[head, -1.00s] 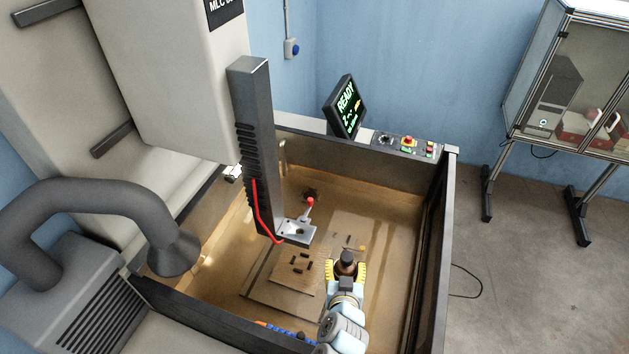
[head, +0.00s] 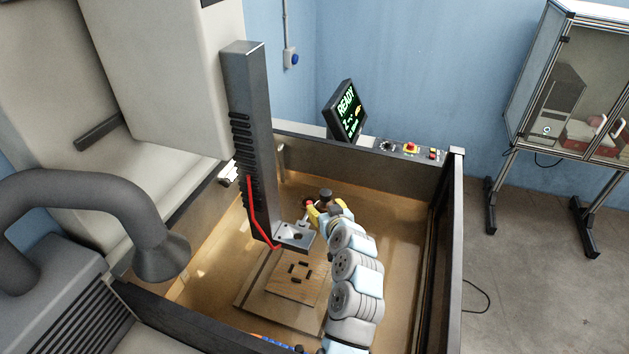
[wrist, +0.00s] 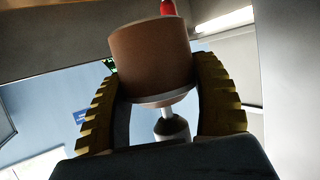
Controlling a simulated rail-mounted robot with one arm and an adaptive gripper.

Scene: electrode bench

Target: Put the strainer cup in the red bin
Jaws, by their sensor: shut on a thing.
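My gripper (head: 322,208) is raised at the back of the tank, close to the red-tipped lever of the machine head. Its two yellow ribbed fingers are shut on a brown, copper-coloured cylinder (wrist: 152,58). In the wrist view the cylinder has a pale flange and a grey stem, and it tilts slightly. In the head view only its dark top (head: 326,193) shows clearly. I cannot make out a strainer cup for sure; the back floor of the tank is partly hidden by my arm. I see no clear red bin.
The machine head's grey column (head: 250,150) and its metal clamp plate (head: 294,236) stand just left of my gripper. A plate with dark slots (head: 290,287) lies on the tank floor. A ready screen (head: 346,111) and control buttons (head: 411,148) sit along the back wall.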

